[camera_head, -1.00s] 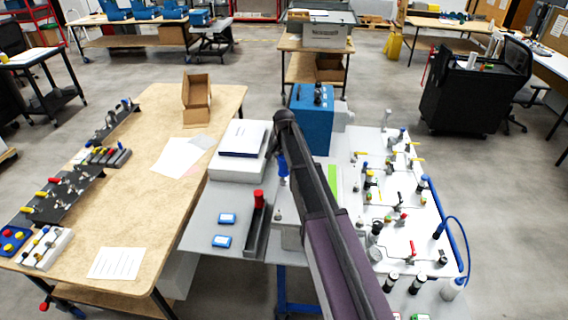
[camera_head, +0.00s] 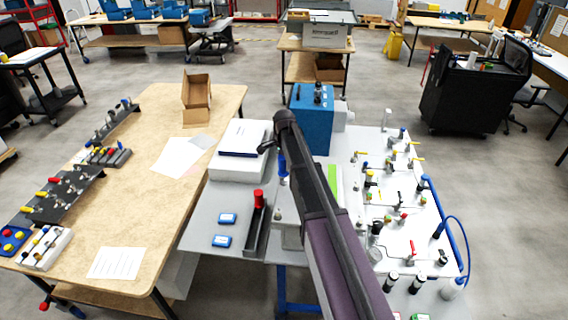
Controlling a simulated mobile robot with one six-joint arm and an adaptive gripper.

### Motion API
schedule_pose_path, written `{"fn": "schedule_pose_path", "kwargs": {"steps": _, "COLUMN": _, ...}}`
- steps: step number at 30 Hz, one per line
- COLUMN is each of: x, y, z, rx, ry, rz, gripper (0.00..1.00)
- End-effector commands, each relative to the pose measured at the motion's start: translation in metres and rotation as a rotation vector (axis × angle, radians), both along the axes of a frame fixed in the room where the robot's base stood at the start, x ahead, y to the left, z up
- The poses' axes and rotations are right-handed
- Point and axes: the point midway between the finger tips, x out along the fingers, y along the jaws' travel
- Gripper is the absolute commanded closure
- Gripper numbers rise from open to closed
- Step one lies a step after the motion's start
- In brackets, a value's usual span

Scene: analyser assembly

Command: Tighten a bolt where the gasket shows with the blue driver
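A blue driver handle (camera_head: 283,165) shows upright just left of my arm, above the grey bench. A small dark part (camera_head: 266,148) beside the arm's far end may belong to my gripper. The arm hides most of that area, so I cannot tell whether my gripper touches the blue driver or how its fingers stand. A red-handled driver (camera_head: 258,199) stands in a dark narrow holder (camera_head: 257,232). The analyser panel (camera_head: 352,148), with valves, fittings and thin tubes, lies right of the arm. Bolts and gasket are too small to make out.
A blue box (camera_head: 312,122) stands behind the arm.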

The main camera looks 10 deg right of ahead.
Motion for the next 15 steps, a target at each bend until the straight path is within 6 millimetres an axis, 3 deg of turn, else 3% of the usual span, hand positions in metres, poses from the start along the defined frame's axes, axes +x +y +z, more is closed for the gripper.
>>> {"fn": "schedule_pose_path", "kwargs": {"steps": 15, "x": 0.0007, "y": 0.0003, "z": 0.0002, "rx": 0.000, "ry": -0.001, "rz": 0.003, "gripper": 0.18}}
